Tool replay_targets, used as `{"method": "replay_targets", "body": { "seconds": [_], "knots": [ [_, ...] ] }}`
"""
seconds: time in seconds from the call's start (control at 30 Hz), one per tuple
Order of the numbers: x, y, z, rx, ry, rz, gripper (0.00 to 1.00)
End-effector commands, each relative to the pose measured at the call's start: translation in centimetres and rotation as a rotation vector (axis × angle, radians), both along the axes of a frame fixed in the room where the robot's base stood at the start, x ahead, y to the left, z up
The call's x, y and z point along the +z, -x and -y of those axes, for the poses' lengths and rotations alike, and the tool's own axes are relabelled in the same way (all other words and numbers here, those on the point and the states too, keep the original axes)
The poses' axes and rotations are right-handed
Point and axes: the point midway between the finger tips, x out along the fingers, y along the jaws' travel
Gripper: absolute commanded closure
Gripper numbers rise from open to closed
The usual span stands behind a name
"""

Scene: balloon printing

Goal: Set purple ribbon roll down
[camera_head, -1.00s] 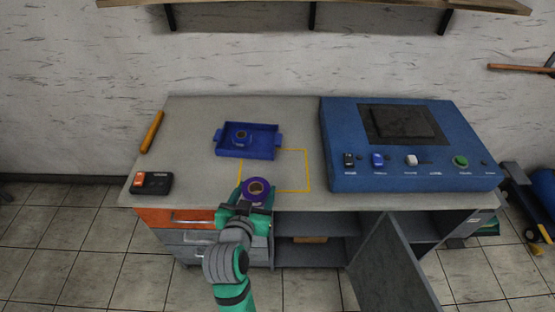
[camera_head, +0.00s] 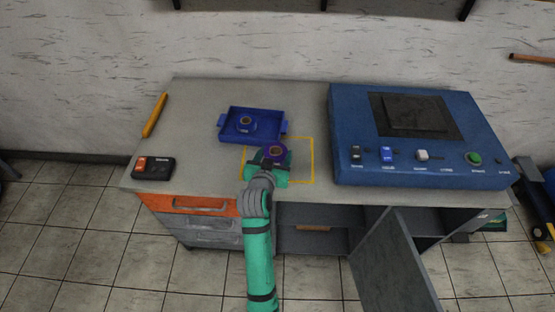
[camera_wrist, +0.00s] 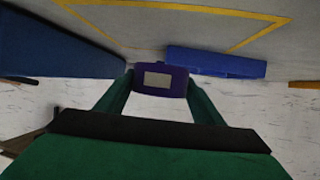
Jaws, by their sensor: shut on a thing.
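The purple ribbon roll (camera_head: 275,153) is held at the tip of my gripper (camera_head: 269,165), over the yellow outlined square (camera_head: 313,160) on the grey table. In the wrist view the purple roll (camera_wrist: 160,80) sits between the two green fingers of my gripper (camera_wrist: 160,95), which are shut on it. Whether the roll touches the table or hangs just above it, I cannot tell. My gripper and arm hide part of the square's left and front side.
A blue tray (camera_head: 228,133) with a blue roll (camera_head: 245,121) in it stands behind the square. A large blue machine (camera_head: 345,120) is at the right. A black control box (camera_head: 153,168) and an orange stick (camera_head: 155,114) lie at the left. A cabinet door (camera_head: 390,260) hangs open below.

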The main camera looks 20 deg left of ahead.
Motion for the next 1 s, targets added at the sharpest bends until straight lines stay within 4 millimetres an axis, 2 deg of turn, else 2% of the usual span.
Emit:
{"method": "replay_targets", "body": {
  "seconds": [0.1,0.2,0.37,0.6,0.97,1.0],
  "knots": [
    [-1.3,-1.1,0.0,-0.001,-0.001,0.0,0.62],
    [-1.8,-1.6,0.0,-0.002,-0.002,0.002,0.62],
    [-2.6,-2.2,-0.1,-0.001,-0.002,0.001,0.62],
    [-5.5,-2.2,0.0,-0.002,-0.001,-0.001,0.62],
    [-5.8,-2.2,0.1,-0.005,-0.001,0.001,0.62],
    [-5.9,-2.2,0.2,-0.005,-0.001,0.0,0.36]
  ]
}}
